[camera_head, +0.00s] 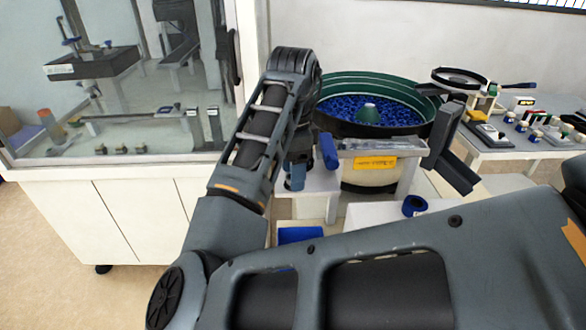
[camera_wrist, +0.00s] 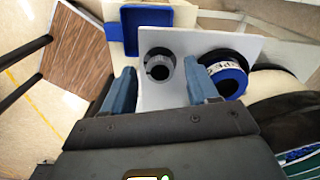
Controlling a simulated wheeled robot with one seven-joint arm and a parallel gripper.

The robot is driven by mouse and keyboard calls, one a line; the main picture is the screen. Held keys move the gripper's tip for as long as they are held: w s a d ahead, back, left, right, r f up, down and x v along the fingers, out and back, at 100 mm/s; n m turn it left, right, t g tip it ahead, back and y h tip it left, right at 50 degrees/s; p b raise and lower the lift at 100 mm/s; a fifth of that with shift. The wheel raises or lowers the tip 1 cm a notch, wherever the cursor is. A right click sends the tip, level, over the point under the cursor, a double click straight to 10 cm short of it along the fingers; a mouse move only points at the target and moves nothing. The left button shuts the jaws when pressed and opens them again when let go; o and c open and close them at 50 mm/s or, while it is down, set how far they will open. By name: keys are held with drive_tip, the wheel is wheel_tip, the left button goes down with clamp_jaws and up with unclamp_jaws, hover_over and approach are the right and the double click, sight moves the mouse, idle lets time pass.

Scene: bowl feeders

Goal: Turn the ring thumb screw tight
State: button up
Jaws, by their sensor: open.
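A small grey round piece with a ring-like top, apparently the ring thumb screw (camera_wrist: 158,65), stands on a white plate (camera_wrist: 190,42) in the wrist view. My gripper (camera_wrist: 161,88) is open, with one blue-grey finger to each side of this piece in the picture. No contact shows between the fingers and the piece, and the remaining distance is hard to tell. The piece cannot be made out in the head view, where my arm covers much of that area.
A blue ring with white print (camera_wrist: 228,78) sits close beside the right finger. A blue tray (camera_wrist: 147,17) lies beyond the plate. The green-rimmed bowl feeder (camera_head: 335,88) with blue parts stands beside my arm. A glass-fronted cabinet (camera_head: 130,168) is at left.

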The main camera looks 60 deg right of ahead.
wheel_tip(320, 180, up, 8)
drive_tip(key=shift+f+p, duration=0.15)
drive_tip(key=shift+p, duration=0.4)
idle(0.3)
